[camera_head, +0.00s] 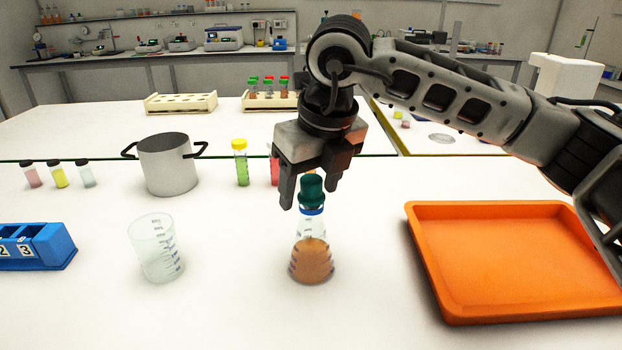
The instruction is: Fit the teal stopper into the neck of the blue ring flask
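The teal stopper (312,189) is upright at the top of the flask's neck. The flask (311,260) stands upright on the white bench, has a blue ring (312,211) at its neck and holds orange-brown liquid. How deep the stopper sits is hard to tell, as the flask's mouth is hidden. My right gripper (311,193) points down over the stopper. Its fingers are spread wider than the stopper, one at its left and one behind its right, with a gap showing at the left. My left gripper is out of view.
An orange tray (432,290) lies at right. A clear beaker (156,250), a steel pot (168,165) and a blue numbered rack (50,247) stand at left. A green vial with yellow cap (241,165) and a red one (274,172) stand behind the flask. The front middle is clear.

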